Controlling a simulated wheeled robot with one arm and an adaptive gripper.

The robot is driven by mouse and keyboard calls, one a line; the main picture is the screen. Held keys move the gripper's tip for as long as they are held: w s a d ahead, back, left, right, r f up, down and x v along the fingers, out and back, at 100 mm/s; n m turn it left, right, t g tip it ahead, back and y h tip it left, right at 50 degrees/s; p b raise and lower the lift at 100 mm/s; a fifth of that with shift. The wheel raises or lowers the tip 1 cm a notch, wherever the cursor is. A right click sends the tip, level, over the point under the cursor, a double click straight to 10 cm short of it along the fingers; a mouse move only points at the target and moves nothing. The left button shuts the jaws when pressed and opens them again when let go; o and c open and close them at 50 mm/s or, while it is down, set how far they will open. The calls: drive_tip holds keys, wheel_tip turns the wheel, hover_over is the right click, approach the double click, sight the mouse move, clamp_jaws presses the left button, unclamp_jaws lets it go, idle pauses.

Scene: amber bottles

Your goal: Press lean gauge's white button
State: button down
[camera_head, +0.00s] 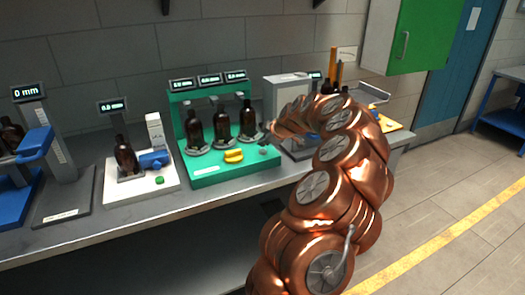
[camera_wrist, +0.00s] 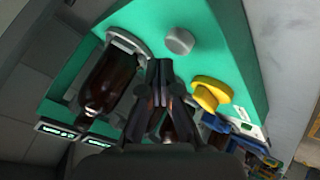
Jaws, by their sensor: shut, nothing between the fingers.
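The green gauge stand (camera_head: 205,177) carries three amber bottles (camera_head: 221,128) in grey holders under three small displays (camera_head: 209,79). A round whitish-grey button (camera_wrist: 179,40) sits on its green base, and it also shows near the base's right front in the head view (camera_head: 263,150). I cannot read the label to confirm that this is the lean gauge. My gripper (camera_wrist: 161,66) is shut and empty, its fingertips over the green base, close beside the button and apart from it in the picture. In the head view my gripper (camera_head: 268,138) is small and partly hidden by my arm.
A yellow knob-like part (camera_wrist: 211,92) lies on the green base near the button. A bottle (camera_wrist: 105,85) stands close on the gripper's other side. A white stand (camera_head: 120,190) with a green button (camera_head: 159,180) is to the left. Open floor lies right.

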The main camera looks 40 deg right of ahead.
sight(263, 151)
drive_tip(key=shift+f+b, duration=0.9)
drive_tip(key=shift+b, duration=0.85)
idle(1.0)
drive_tip(key=shift+r, duration=0.15)
idle(0.4)
drive_tip(key=shift+r+b, duration=0.4)
drive_tip(key=shift+r, duration=0.35)
drive_tip(key=shift+r, duration=2.5)
